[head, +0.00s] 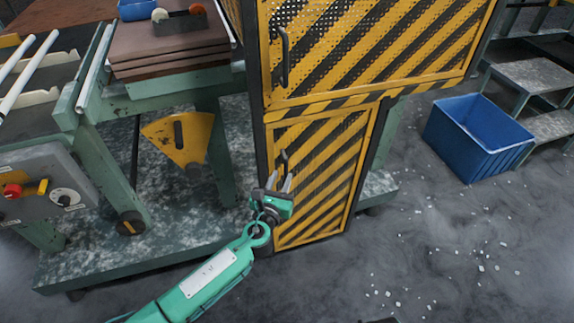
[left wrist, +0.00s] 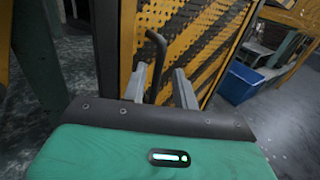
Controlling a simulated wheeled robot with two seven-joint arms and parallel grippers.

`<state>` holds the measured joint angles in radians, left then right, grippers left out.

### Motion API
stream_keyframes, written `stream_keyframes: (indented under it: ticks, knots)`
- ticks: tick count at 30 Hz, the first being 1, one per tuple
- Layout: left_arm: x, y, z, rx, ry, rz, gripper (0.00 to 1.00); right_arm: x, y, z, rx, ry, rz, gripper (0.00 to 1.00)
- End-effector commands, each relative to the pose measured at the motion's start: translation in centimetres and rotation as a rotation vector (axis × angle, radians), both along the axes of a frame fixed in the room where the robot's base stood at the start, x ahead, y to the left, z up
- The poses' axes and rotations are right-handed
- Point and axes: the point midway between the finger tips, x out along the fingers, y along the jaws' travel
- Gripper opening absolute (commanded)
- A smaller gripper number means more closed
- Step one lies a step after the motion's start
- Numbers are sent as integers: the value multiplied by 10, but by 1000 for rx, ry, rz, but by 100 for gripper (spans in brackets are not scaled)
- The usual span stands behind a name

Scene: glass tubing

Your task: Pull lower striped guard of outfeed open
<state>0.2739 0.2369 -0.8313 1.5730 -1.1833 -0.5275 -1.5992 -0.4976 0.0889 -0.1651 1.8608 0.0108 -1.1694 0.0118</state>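The lower striped guard (head: 325,175) is a yellow and black perforated panel below a larger upper striped guard (head: 365,45). It looks shut in its frame. Its dark bar handle (head: 284,160) is at its upper left; the handle also shows in the left wrist view (left wrist: 155,62). My left gripper (head: 279,181) is in front of the guard, at the lower end of the handle. In the left wrist view its two grey fingers (left wrist: 158,88) are apart, with the handle between them in the picture. I cannot tell whether they touch it. My right gripper is not in view.
A green machine frame (head: 208,130) with a control box (head: 45,190) stands at the left. A blue crate (head: 475,135) sits on the floor at the right, near metal steps (head: 535,75). The floor right of the guard is open, with small scattered bits.

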Motion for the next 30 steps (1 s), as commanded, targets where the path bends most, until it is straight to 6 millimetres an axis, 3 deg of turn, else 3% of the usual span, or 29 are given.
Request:
stream_keyframes:
  ticks: [3,9,22,27,30]
  knots:
    - [24,-7,0,-1,-1,1,29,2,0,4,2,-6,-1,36]
    - [50,-14,-1,-2,1,0,29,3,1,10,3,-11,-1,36]
    - [59,-16,0,-2,2,0,29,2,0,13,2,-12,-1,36]
    - [58,-16,-1,-2,2,0,0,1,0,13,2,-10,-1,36]
    - [58,-16,-1,-2,2,0,0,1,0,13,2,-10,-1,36]
